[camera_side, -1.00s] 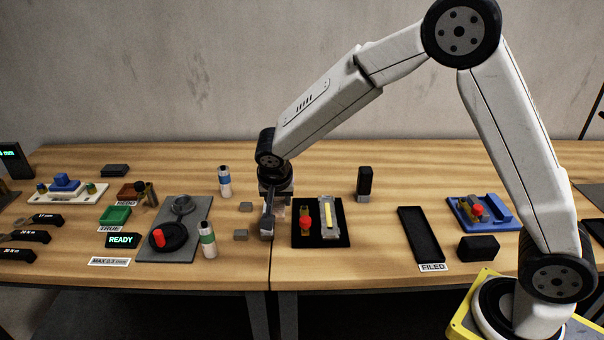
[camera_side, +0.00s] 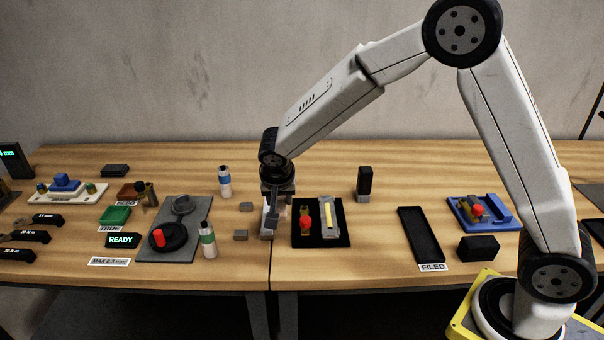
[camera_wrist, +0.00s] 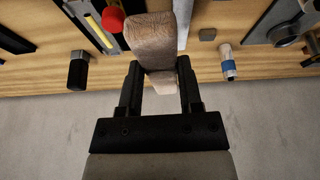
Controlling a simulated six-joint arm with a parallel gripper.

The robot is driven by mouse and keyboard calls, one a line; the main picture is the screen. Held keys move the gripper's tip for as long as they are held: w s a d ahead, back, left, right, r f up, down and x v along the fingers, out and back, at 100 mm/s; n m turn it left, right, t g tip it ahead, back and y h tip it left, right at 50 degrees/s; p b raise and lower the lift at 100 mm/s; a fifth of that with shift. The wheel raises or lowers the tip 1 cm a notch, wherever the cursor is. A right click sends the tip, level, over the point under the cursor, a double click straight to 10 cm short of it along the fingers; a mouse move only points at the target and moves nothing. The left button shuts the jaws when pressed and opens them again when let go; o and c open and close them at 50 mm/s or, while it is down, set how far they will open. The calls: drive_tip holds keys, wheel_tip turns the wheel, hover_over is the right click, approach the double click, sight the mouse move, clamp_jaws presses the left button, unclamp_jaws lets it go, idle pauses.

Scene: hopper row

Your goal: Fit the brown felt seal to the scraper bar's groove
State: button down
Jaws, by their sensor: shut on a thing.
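My gripper (camera_wrist: 157,95) is shut on a brown, fuzzy-looking block, which looks like the felt seal (camera_wrist: 152,42). In the side view my gripper (camera_side: 272,228) is low over the table's middle, just left of a black tray (camera_side: 340,242). The held piece shows there only as a pale patch beside the fingers. A grey bar with a yellow strip, likely the scraper bar (camera_side: 328,232), lies in the tray; it also shows in the wrist view (camera_wrist: 88,20). I cannot make out its groove. The held piece is apart from this bar.
A red-knobbed brass piece (camera_side: 305,222) lies beside the bar in the tray. Two small grey blocks (camera_side: 241,235) stand left of my gripper. Bare wood lies between the tray and the FILED tray (camera_side: 419,234).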

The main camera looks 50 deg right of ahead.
drive_tip(key=d+f+n+y, duration=0.1)
drive_tip(key=d+n+y, duration=0.1)
drive_tip(key=n, duration=0.3)
drive_tip(key=w+d+f+n+y, duration=0.1)
drive_tip(key=d+n+y, duration=0.1)
drive_tip(key=d+n, duration=0.3)
drive_tip(key=d+f+n+y, duration=0.1)
drive_tip(key=d+n+y, duration=0.1)
drive_tip(key=d+n, duration=0.2)
drive_tip(key=shift+w+n, duration=0.2)
drive_tip(key=shift+n, duration=1.4)
drive_tip(key=d+f+n+g, duration=0.1)
drive_tip(key=d+n+g, duration=0.5)
drive_tip(key=n, duration=1.2)
drive_tip(key=shift+d+f, duration=0.3)
drive_tip(key=shift+d, duration=0.65)
drive_tip(key=shift+s, duration=0.1)
drive_tip(key=shift+f, duration=0.1)
drive_tip(key=shift+f, duration=2.7)
